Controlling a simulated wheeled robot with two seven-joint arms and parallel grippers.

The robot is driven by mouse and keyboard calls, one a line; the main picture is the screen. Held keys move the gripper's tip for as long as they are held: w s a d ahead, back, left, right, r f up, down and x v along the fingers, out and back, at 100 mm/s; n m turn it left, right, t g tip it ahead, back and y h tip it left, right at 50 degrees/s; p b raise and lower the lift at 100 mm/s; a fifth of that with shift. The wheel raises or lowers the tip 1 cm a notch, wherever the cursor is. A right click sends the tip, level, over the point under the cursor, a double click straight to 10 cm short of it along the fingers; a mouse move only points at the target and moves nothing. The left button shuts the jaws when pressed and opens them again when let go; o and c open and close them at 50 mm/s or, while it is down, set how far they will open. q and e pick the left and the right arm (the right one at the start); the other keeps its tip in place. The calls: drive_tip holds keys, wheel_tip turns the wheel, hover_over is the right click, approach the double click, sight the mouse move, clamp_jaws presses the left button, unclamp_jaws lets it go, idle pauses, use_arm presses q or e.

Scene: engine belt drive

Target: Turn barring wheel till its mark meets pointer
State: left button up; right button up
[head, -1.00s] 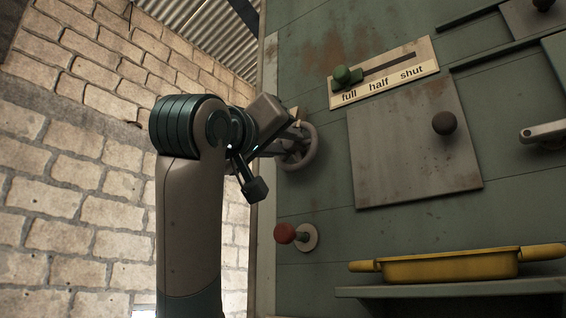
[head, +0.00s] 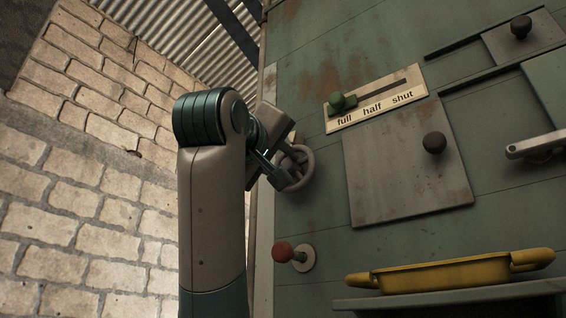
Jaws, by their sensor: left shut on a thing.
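The barring wheel (head: 308,178) is a small grey handwheel on the left edge of the green panel. My left gripper (head: 284,161) is at the left side of the wheel, shut on its rim. The gripper and wrist cover the left part of the wheel and part of its hub. I cannot make out the wheel's mark, and the pointer cannot be told clearly behind the gripper. My right gripper is not in view.
A green-knobbed slider (head: 343,102) over a "full half shut" label is up and right of the wheel. A red knob (head: 283,252) sits below. A grey door (head: 400,185) with a dark knob and a yellow tray (head: 440,276) on a shelf are to the right.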

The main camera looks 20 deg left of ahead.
use_arm(q)
drive_tip(key=o, duration=0.8)
drive_tip(key=shift+c, duration=0.2)
